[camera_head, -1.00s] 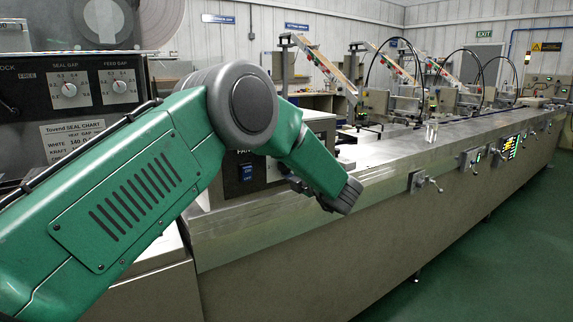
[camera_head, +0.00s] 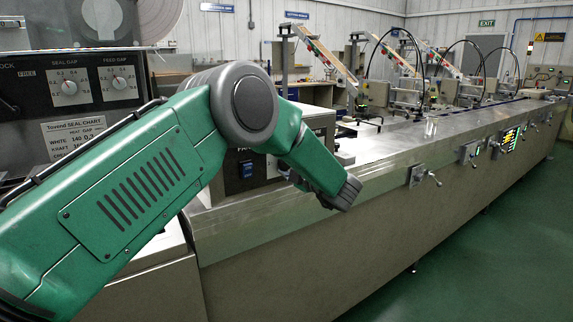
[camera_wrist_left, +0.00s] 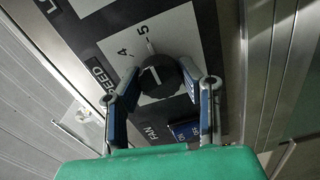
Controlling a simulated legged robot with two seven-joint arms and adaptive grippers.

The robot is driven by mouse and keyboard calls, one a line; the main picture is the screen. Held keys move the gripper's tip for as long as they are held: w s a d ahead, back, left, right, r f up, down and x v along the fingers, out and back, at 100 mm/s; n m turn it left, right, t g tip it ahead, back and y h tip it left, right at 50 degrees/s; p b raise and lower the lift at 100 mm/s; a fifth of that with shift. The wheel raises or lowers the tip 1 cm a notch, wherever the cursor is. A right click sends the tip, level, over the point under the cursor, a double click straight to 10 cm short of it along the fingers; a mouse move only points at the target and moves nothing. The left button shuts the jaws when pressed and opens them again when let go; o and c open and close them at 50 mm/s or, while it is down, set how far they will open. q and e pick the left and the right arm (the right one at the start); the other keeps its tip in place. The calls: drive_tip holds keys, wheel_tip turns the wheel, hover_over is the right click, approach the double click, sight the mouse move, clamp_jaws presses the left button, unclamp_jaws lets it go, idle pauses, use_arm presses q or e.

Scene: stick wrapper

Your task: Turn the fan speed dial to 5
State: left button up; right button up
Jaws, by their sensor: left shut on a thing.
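The fan speed dial (camera_wrist_left: 160,78) is a round black knob with a white mark, on a light label plate in the left wrist view. The numbers 4 and 5 are printed beyond it, with a tick beside the 5. The white mark faces the side of these numbers; I cannot tell exactly which it meets. My left gripper (camera_wrist_left: 158,70) is shut on the dial, one finger on either side. In the head view my left arm and wrist hide the dial and most of the gripper. My right gripper is not in view.
A blue switch (camera_wrist_left: 186,130) sits on the panel close to the right finger. The control box (camera_head: 247,170) stands on the long steel machine (camera_head: 400,155). A panel with seal gap (camera_head: 69,87) and feed gap (camera_head: 120,83) knobs is at left. Green floor is clear at right.

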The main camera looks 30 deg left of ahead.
use_arm(q)
drive_tip(key=shift+d+f, duration=0.1)
drive_tip(key=o, duration=1.1)
drive_tip(key=shift+o, duration=0.3)
drive_tip(key=shift+w+f, duration=0.1)
drive_tip(key=shift+w, duration=0.1)
drive_tip(key=shift+s, duration=0.1)
drive_tip(key=v, duration=1.2)
